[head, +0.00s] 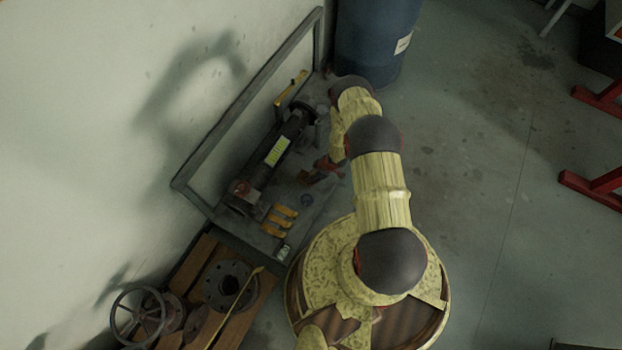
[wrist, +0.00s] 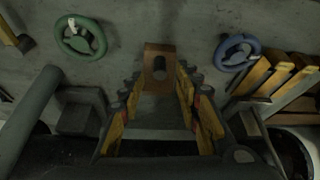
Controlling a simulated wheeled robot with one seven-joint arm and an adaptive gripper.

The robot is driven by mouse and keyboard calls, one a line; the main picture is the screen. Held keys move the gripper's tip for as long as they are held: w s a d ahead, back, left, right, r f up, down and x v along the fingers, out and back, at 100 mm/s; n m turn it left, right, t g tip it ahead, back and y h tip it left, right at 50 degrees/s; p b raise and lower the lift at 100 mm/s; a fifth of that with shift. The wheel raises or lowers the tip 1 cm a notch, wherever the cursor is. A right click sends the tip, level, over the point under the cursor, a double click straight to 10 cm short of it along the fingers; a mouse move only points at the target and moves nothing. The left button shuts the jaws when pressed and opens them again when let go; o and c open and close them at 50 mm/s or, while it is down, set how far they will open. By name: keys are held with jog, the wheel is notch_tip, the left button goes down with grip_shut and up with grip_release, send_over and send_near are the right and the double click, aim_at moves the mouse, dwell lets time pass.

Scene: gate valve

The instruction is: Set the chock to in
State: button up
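A brown block with a dark round knob or hole (wrist: 159,62), likely the chock, sits on the grey deck straight ahead in the wrist view. In the head view a small brown piece (head: 304,177) beside my gripper looks like the same block. My gripper (wrist: 158,88) is open, with its dark and yellow fingers spread to the left and right. The block lies at and just beyond the fingertips, between their lines. I cannot tell whether either finger touches it. In the head view my gripper (head: 322,168) is small and partly hidden by my arm.
A green handwheel (wrist: 80,38) stands left of the block, a blue handwheel (wrist: 238,52) right. Yellow levers (head: 280,216) lie near the deck's front. A dark cylinder (head: 278,152) runs along the framed cart (head: 250,95). A blue drum (head: 374,40) stands behind; open floor lies right.

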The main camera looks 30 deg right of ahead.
jog(key=shift+x, duration=1.05)
jog(key=shift+c, duration=1.2)
grip_shut()
